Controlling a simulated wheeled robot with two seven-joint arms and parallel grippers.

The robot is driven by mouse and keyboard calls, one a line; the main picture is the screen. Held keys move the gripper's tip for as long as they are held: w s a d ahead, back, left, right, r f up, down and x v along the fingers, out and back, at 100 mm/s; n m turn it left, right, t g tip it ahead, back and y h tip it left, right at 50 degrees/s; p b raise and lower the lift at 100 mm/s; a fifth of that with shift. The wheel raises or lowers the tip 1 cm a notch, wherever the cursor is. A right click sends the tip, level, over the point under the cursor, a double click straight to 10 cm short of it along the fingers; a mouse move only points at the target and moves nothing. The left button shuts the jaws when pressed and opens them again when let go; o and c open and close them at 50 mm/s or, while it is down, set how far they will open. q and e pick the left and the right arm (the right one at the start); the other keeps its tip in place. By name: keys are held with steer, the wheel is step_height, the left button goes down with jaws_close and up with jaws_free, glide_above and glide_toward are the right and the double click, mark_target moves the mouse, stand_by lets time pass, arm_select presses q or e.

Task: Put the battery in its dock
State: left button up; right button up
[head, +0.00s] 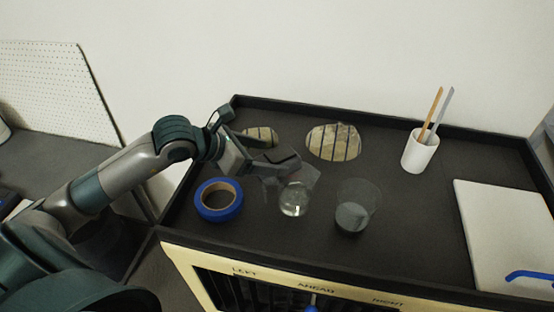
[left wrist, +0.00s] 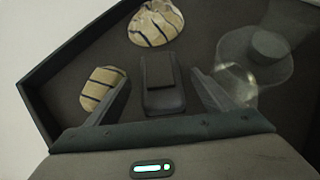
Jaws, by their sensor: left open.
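My left gripper (head: 284,168) reaches in from the left, low over the black tray top, with its jaws apart. In the left wrist view its two fingers (left wrist: 162,97) stand either side of a dark block (left wrist: 160,72) with a thicker lower part. The block lies between the fingers with gaps on both sides. I cannot tell whether this dark block is the battery, the dock or both together. In the head view the gripper largely hides this spot. No other battery or dock can be made out. My right gripper is not in view.
A blue tape roll (head: 204,211), a clear glass ball (head: 294,203) and a clear tumbler (head: 357,212) stand near the gripper. Striped tan pieces (head: 333,142) lie behind. A white cup (head: 420,153) with sticks and a white board (head: 500,230) are right. The black rim (head: 340,110) is raised.

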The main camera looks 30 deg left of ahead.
mark_target(271, 157)
arm_select(q)
steer(key=p+x, duration=0.1)
steer(key=x, duration=0.1)
steer(key=shift+w+d+f+p, duration=0.2)
steer(key=shift+w+p, duration=0.1)
steer(key=shift+p, duration=0.1)
steer(key=shift+w+d+f, duration=0.2)
steer(key=shift+w+f, duration=0.1)
steer(key=shift+f, duration=0.1)
steer(key=c, duration=1.3)
